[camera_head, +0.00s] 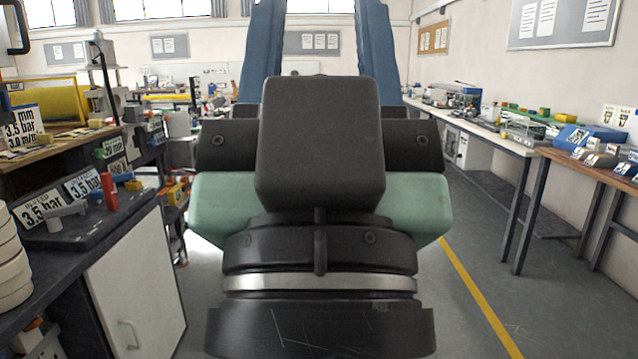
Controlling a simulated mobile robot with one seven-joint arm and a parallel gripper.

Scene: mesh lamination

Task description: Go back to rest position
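My gripper (320,30) fills the middle of the head view, seen close up from the wrist side. It has a black housing, a green body and a silver ring. Its two blue fingers point up and out of the top of the picture. They stand apart, with the far wall showing between them and nothing visible in the gap. The fingertips are cut off by the top edge. The black housing hides the middle of the room behind it.
A dark workbench (69,237) with labels, a red item (109,191) and a white cabinet (137,284) stands close at left. Long benches (469,126) with equipment line the right wall. Grey floor (455,304) with a yellow line (480,296) is open at right.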

